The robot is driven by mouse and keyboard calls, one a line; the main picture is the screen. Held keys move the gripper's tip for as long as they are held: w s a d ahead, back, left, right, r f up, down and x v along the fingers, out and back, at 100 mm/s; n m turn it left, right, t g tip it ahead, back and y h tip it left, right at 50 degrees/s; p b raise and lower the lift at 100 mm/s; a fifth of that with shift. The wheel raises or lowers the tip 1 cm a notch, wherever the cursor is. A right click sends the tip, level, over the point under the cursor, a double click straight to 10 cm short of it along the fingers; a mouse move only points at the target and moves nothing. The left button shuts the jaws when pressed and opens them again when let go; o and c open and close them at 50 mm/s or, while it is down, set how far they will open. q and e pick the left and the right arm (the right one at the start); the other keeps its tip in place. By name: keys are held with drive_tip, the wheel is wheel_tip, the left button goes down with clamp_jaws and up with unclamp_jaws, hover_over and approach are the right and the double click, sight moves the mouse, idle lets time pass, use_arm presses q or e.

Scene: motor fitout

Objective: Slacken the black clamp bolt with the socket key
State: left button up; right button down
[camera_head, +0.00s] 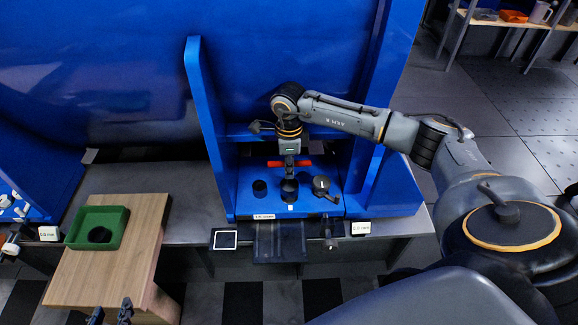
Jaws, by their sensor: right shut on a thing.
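My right gripper (290,158) points straight down inside the blue station and is shut on the socket key, whose red crossbar (304,163) sticks out on both sides of it. The key's dark shaft runs down to a black cylindrical part (289,190) on the blue floor. I cannot tell whether the socket touches it or sits on a bolt. The black clamp bolt itself is too small or hidden to make out. My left gripper (110,314) is at the bottom left edge, partly cut off, its two dark fingertips apart and nothing between them.
A short black cylinder (259,187) and a dark round part with a lever (322,186) flank the middle part. Blue side walls (207,125) enclose the station. A green tray (119,223) holding a black round piece rests on a wooden board (150,222) at the left.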

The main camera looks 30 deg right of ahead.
use_arm(q)
drive_tip(key=shift+s+a+f, duration=0.1)
drive_tip(key=shift+s+f, duration=0.1)
drive_tip(key=shift+s, duration=0.05)
idle(1.0)
drive_tip(key=shift+s+f+g, duration=0.2)
drive_tip(key=shift+g, duration=0.1)
drive_tip(key=shift+w+r, duration=0.1)
drive_tip(key=shift+w+d+r+t, duration=0.2)
drive_tip(key=shift+w+r+t, duration=0.3)
drive_tip(key=shift+w+r, duration=0.1)
use_arm(e)
drive_tip(key=shift+f, duration=0.2)
use_arm(q)
drive_tip(key=shift+w+d+r, duration=0.15)
drive_tip(key=shift+w, duration=0.05)
use_arm(e)
drive_tip(key=shift+f, duration=0.15)
use_arm(q)
drive_tip(key=shift+w+d+r+t+b, duration=0.15)
drive_tip(key=shift+w+r+t+b, duration=0.15)
drive_tip(key=shift+w+r+t, duration=0.25)
use_arm(e)
drive_tip(key=shift+f, duration=0.2)
use_arm(q)
drive_tip(key=shift+r+h, duration=0.1)
drive_tip(key=shift+h, duration=0.2)
drive_tip(key=shift+d+r, duration=0.1)
use_arm(e)
drive_tip(key=shift+f, duration=0.1)
